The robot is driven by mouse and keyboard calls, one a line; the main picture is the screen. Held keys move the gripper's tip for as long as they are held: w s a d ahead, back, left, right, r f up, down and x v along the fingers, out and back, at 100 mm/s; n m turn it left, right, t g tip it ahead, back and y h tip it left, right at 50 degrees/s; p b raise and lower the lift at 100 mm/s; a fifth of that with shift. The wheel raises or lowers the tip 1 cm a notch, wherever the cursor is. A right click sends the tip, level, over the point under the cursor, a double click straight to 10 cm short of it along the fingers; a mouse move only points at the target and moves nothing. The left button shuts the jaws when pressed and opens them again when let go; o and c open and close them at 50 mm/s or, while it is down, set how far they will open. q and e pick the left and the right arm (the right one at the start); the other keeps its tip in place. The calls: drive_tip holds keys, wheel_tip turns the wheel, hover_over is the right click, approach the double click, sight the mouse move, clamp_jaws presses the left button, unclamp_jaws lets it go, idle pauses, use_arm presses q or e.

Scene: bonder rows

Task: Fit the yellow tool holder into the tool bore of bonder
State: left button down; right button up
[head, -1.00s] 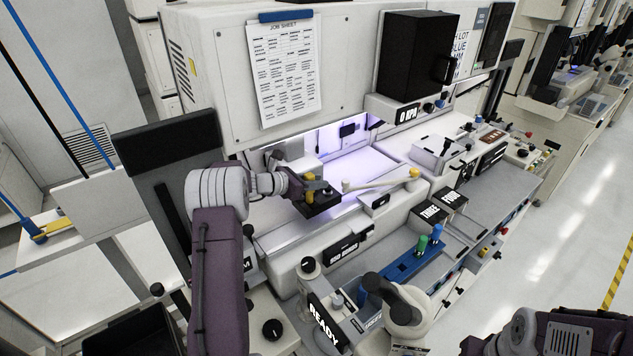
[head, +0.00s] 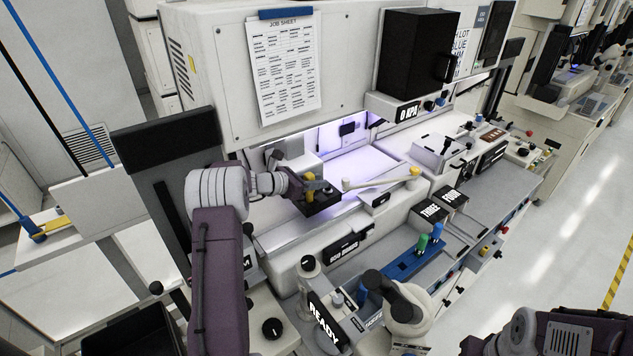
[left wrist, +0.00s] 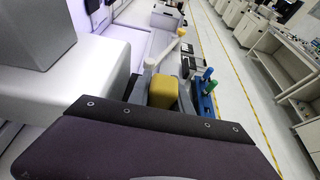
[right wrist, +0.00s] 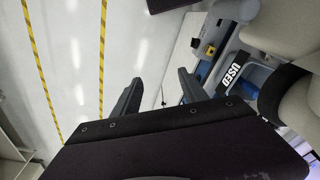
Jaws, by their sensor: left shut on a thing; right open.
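The holder's yellow top also shows between the fingers in the left wrist view (left wrist: 163,92). Its lower end is hidden, so I cannot tell whether it sits in the bore. My right gripper (right wrist: 158,88) is open and empty, over the aisle floor beside the bench in the right wrist view.
A white lever with a yellow knob (head: 413,172) reaches across beside the black block. A blue rack (head: 412,264) holds green and blue holders at the front. A READY sign (head: 323,320) and a USED label (right wrist: 234,73) mark other fixtures. The aisle at right is clear.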

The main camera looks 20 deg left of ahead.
use_arm(q)
drive_tip(key=shift+f+b, duration=0.9)
drive_tip(key=shift+f, duration=0.2)
drive_tip(key=c, duration=1.1)
unclamp_jaws()
drive_tip(key=shift+s+a+r, duration=0.1)
drive_tip(key=b+v, duration=0.2)
drive_tip(key=v, duration=0.6)
drive_tip(key=shift+s+a+r, duration=0.15)
drive_tip(key=shift+s+a, duration=0.05)
drive_tip(key=shift+s, duration=0.1)
